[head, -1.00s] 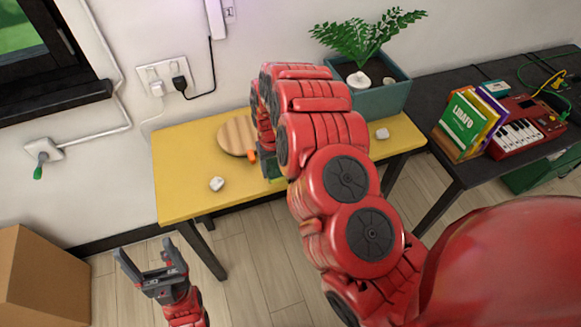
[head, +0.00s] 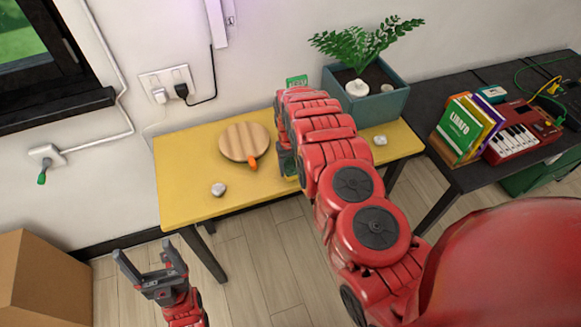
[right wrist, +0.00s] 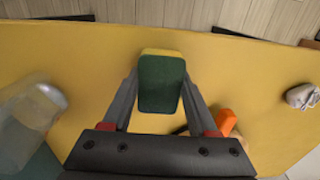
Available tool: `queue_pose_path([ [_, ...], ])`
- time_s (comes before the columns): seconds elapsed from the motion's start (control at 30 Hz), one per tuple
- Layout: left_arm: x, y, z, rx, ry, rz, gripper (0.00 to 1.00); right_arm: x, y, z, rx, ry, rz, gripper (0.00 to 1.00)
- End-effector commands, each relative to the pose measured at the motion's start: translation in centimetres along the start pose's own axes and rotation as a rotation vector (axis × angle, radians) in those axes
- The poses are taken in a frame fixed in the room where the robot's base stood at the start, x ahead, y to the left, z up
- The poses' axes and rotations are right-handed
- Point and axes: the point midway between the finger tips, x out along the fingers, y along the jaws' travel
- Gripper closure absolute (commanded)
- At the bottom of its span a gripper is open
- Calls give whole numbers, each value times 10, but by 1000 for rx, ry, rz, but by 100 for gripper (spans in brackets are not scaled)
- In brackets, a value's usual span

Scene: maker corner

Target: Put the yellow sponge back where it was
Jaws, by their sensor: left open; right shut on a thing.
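The yellow sponge (right wrist: 160,85) shows in the right wrist view, its dark green face towards the camera and a yellow edge at its top. My right gripper (right wrist: 160,90) is shut on it, one dark finger on each side. It is over the yellow table (right wrist: 105,60); I cannot tell whether the sponge touches the top. In the head view my red right arm hides most of the sponge and this gripper. My left gripper (head: 150,262) is open and empty, low in front of the table's left end.
A round wooden board (head: 244,141) and an orange object (head: 252,163) lie left of my right arm. Small pale objects (head: 218,189) (head: 380,140) lie on the table. A teal planter (head: 385,104) stands behind. A blurred pale object (right wrist: 42,100) shows beside the gripper.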

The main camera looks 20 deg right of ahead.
Motion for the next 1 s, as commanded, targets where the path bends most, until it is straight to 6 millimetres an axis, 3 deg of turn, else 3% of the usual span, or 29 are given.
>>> queue_pose_path([
  [0.17,7,0,-1,0,0,0,16,13,0,1,1,-2,0,100],
  [0.53,3,0,0,0,0,0,16,18,0,0,0,0,-1,100],
  [0.57,4,0,-1,0,0,0,16,16,0,0,0,0,-1,36],
  [0.6,4,0,-1,0,0,0,16,16,0,0,0,0,-1,29],
  [0.7,4,0,-1,0,0,0,16,16,0,0,0,0,0,11],
  [1.0,6,0,-1,0,0,0,16,14,0,0,0,1,0,11],
])
